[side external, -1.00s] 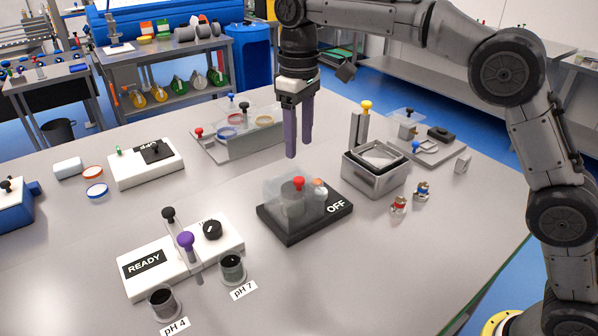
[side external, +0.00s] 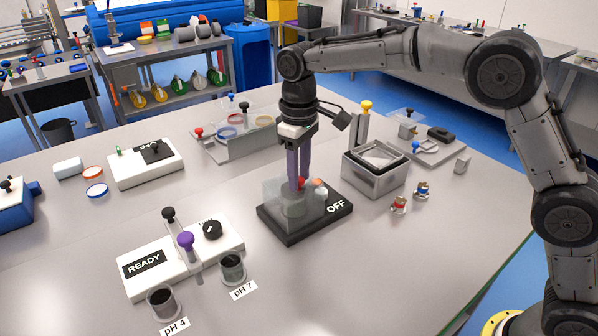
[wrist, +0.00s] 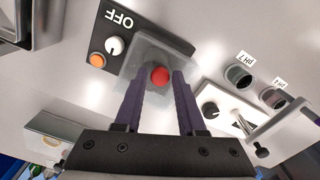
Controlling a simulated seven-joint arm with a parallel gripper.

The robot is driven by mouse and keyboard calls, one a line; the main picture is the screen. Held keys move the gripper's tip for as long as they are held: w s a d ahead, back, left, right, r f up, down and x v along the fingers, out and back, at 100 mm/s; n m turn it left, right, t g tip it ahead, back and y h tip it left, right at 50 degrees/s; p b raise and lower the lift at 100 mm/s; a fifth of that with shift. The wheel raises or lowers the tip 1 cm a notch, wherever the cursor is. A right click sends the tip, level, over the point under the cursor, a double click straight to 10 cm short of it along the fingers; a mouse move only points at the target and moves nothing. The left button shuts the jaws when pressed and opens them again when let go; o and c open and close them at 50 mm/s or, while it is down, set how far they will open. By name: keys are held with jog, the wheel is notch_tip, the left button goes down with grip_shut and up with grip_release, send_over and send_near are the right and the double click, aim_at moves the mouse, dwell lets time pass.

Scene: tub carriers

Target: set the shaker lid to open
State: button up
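The shaker has a black base (side external: 285,232) with a panel reading OFF. Its clear lid (side external: 272,198) is down over the base and a grey vessel shows dimly inside. A red knob (wrist: 160,75) is on the lid. My gripper (side external: 298,186) points straight down at the knob, with its purple fingers at the lid's height. In the wrist view the fingers (wrist: 162,80) stand on either side of the red knob, with narrow gaps showing; I see no clear grip on it. The fingers partly hide the knob in the side view.
A metal tub (side external: 373,172) stands just right of the shaker. A white READY unit (side external: 145,265) with upright levers and the pH cups (side external: 232,267) stand at front left. The front right of the table is clear.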

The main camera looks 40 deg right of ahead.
grip_shut()
dwell(1.1)
